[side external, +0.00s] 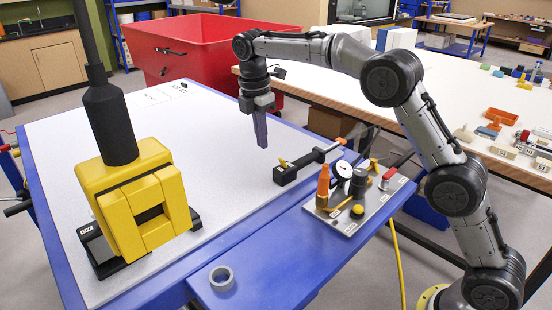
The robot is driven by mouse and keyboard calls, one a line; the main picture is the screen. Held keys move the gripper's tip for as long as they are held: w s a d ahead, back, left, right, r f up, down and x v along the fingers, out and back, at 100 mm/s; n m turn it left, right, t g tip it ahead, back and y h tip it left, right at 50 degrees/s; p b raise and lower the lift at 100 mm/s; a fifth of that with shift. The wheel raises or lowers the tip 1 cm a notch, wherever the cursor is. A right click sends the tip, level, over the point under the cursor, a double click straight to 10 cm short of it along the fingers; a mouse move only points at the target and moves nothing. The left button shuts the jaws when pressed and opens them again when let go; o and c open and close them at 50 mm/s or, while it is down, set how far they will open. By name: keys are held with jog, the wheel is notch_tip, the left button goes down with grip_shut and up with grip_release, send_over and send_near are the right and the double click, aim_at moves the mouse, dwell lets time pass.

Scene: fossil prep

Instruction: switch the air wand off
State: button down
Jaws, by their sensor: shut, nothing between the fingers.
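What looks like the air wand (318,157) is a dark rod on a black block, with a small yellow lever (284,163) at its left end and an orange part near its right end. It lies on the right side of the white tabletop. A faint grey haze shows beyond its right end. My gripper (262,146) points down, shut and empty, above the tabletop. In the picture it is up and left of the black block, apart from it. I cannot tell the lever's on or off position.
A metal plate (345,228) on the blue table edge (285,255) carries an orange bottle (323,186), a gauge (343,170), a red-topped fitting (388,178) and a yellow knob. A large yellow block assembly (115,207) stands left. A tape roll (221,277) lies in front. The tabletop between is clear.

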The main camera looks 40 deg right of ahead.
aim_at(283, 163)
jog(key=f, duration=0.6)
jog(key=d+f, duration=0.1)
jog(key=f, duration=0.2)
jog(key=shift+s+f, duration=0.1)
jog(key=shift+f, duration=0.1)
jog(key=shift+d+f, duration=0.2)
jog(key=shift+d, duration=0.1)
jog(key=shift+d+r, duration=0.4)
jog(key=shift+d, duration=0.4)
jog(key=shift+d+r, duration=0.4)
jog(key=shift+d, duration=0.35)
